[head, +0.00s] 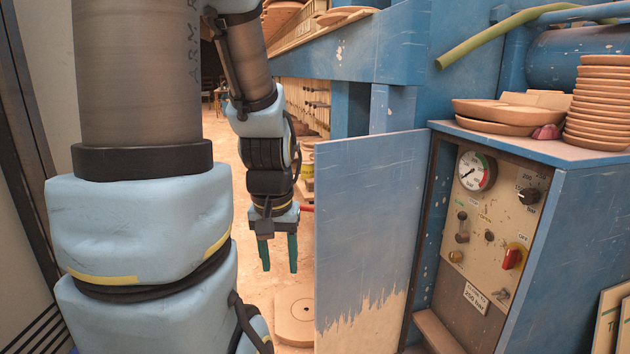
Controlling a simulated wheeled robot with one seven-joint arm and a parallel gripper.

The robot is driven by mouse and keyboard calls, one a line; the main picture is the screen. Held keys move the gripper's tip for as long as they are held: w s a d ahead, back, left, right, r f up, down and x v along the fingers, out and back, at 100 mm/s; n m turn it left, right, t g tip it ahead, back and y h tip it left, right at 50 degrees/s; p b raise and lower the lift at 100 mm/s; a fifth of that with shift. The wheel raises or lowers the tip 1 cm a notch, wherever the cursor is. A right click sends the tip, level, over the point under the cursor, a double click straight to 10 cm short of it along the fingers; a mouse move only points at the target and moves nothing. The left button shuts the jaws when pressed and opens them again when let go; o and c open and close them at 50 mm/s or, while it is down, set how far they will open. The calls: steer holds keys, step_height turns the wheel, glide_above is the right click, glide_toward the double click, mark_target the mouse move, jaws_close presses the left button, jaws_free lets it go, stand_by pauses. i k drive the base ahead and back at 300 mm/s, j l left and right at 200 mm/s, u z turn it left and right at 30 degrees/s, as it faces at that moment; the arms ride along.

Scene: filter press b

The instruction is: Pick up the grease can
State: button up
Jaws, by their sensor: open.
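I cannot make out a grease can in the head view. My gripper (279,262) hangs from the light-blue wrist left of the middle, pointing down. Its two teal fingers are apart with nothing between them. It is just left of the blue cabinet door (365,230) and above the floor. My arm covers much of the left side, and the door hides what lies behind it.
The door stands open from a blue control cabinet (560,240) with a gauge (476,171) and red switch (512,257). Stacked round plates (600,100) stand on top.

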mark_target(307, 167)
steer(key=i+j+u, duration=0.35)
steer(key=i, duration=0.4)
steer(key=i+u, duration=0.35)
steer(key=i, duration=0.4)
steer(key=i+j+z, duration=0.1)
steer(key=i+z, duration=0.15)
steer(key=i, duration=0.15)
steer(key=i+j+z, duration=0.25)
steer(key=i, duration=0.15)
steer(key=i+j+z, duration=0.25)
steer(key=i, duration=0.15)
steer(key=i+l, duration=0.05)
steer(key=l, duration=0.05)
